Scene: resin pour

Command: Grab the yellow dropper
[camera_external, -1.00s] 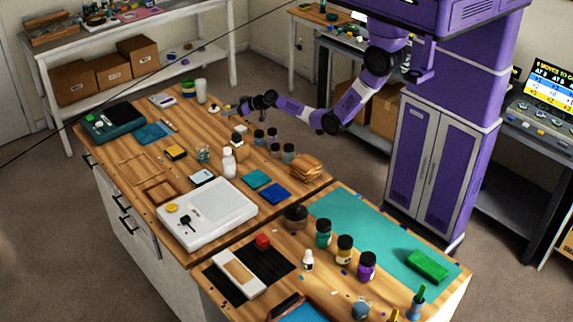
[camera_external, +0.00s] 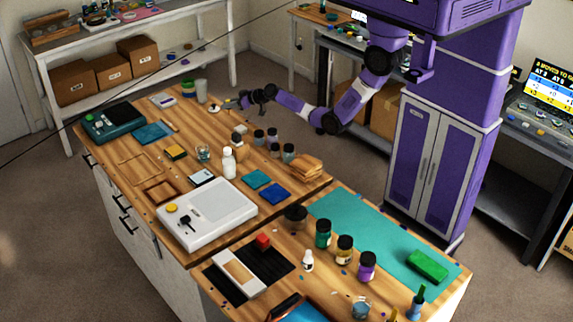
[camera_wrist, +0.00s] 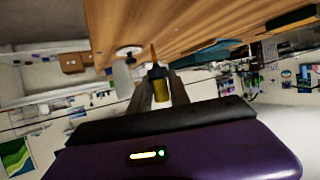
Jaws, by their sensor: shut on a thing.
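The yellow dropper (camera_wrist: 160,90) is between the two fingers of my gripper (camera_wrist: 160,93) in the wrist view. It has a dark collar and a thin orange-brown tip that points toward the wooden tabletop. My gripper is shut on it.
A white cup (camera_external: 201,91) and a green-banded jar (camera_external: 188,88) stand left of my gripper. Several dark-lidded jars (camera_external: 272,135) and a white bottle (camera_external: 229,163) stand nearer the camera. A white scale (camera_external: 207,212) lies farther forward.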

